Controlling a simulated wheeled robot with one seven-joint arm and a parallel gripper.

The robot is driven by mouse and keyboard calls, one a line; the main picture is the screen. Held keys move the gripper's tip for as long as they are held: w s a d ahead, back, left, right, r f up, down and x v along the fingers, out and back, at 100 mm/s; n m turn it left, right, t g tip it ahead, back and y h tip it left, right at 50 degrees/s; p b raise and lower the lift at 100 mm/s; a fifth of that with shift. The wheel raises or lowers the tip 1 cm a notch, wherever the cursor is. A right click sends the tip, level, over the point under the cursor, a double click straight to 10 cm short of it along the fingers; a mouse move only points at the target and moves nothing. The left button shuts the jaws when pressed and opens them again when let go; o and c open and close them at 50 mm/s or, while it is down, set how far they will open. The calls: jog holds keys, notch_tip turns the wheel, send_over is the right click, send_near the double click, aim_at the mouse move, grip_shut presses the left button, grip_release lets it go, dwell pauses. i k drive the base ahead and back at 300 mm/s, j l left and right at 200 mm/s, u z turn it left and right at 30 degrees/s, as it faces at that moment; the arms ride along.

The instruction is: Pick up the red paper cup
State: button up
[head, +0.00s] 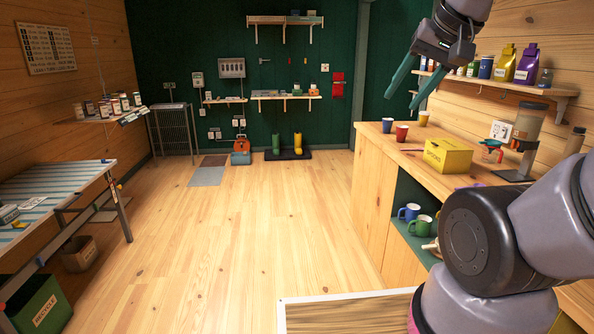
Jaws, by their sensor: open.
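The red paper cup (402,134) stands upright on the wooden counter (372,138) at the right in the head view. A blue cup (387,125) stands close to its left and a yellow cup (423,118) stands behind it to the right. My gripper (402,102) is open and empty, with its two green fingers pointing down. In the picture the fingers are above the cups, apart from them. How far the gripper is from the red cup in depth, I cannot tell.
A yellow box (447,156) sits on the counter right of the cups, with a coffee grinder (523,140) farther right. A wall shelf (500,84) with bags and jars hangs above. Blue and green mugs (409,212) stand on the lower shelf. The floor (235,240) is open.

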aim_at(402, 131)
jog(key=i+z, duration=0.1)
jog(key=i, duration=0.8)
jog(key=i+j, duration=0.2)
jog(key=i, duration=0.7)
jog(key=i+j+z, duration=0.1)
jog(key=i+z, duration=0.4)
jog(key=i+j+z, duration=0.3)
jog(key=z, duration=0.15)
jog(key=i+j+z, duration=0.65)
jog(key=j+z, duration=0.15)
jog(key=j, duration=0.15)
jog(key=i+j, duration=0.05)
